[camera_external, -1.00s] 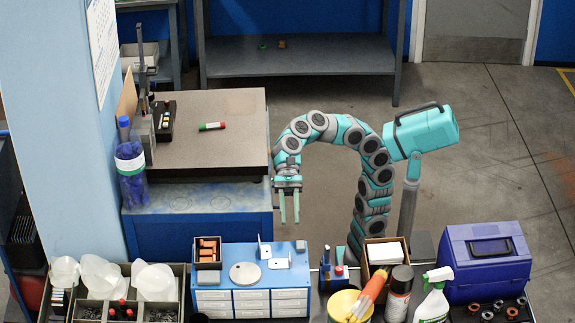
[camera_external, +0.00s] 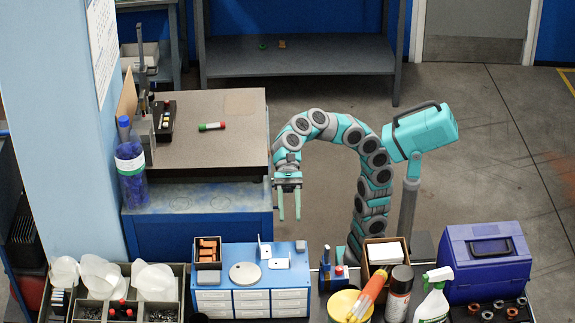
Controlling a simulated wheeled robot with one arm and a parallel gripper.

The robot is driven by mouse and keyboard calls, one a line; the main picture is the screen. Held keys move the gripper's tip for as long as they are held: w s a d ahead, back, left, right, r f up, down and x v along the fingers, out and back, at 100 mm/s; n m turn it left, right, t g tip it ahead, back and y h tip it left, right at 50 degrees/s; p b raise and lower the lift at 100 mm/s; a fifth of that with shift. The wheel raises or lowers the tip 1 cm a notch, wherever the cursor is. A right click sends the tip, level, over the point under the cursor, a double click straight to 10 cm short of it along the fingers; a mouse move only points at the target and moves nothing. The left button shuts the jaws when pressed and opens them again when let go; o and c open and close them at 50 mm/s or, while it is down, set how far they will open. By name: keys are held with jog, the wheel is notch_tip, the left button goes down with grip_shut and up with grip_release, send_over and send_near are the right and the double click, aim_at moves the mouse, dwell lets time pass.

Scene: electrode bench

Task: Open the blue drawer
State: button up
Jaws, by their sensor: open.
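My gripper (camera_external: 289,218) points downward with its two pale green fingers apart, empty, just right of the blue bench (camera_external: 195,235) in the picture. The bench carries a stone-topped plate (camera_external: 225,135). Its side facing my arm is hidden by the viewing angle, so I cannot see a drawer front or handle there. A small blue cabinet (camera_external: 302,292) with several white-fronted drawers (camera_external: 252,296) stands at the front, below my gripper in the picture. All its visible drawers look shut. My gripper appears apart from both.
A spray bottle (camera_external: 433,300) and a blue toolbox (camera_external: 487,262) crowd the front right. Floor behind my arm is clear.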

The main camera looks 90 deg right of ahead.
notch_tip(320, 180, up, 10)
jog(key=w+d+n+t+y+b, duration=0.1)
jog(key=w+d+n+t+b, duration=0.15)
jog(key=d, duration=0.65)
jog(key=w+d+n+t+b, duration=0.1)
jog(key=d+n, duration=0.2)
jog(key=d, duration=0.7)
jog(key=s+d+n+t+y+b, duration=0.1)
jog(key=s+d+n+t+b, duration=0.3)
jog(key=d, duration=1.4)
notch_tip(320, 180, down, 30)
jog(key=a+n+g+p, duration=0.1)
jog(key=n+p, duration=0.1)
jog(key=x, duration=0.4)
jog(key=s+x, duration=0.1)
jog(key=x, duration=0.2)
jog(key=shift+w+a+r, duration=0.1)
jog(key=shift+a+r, duration=0.25)
grip_shut()
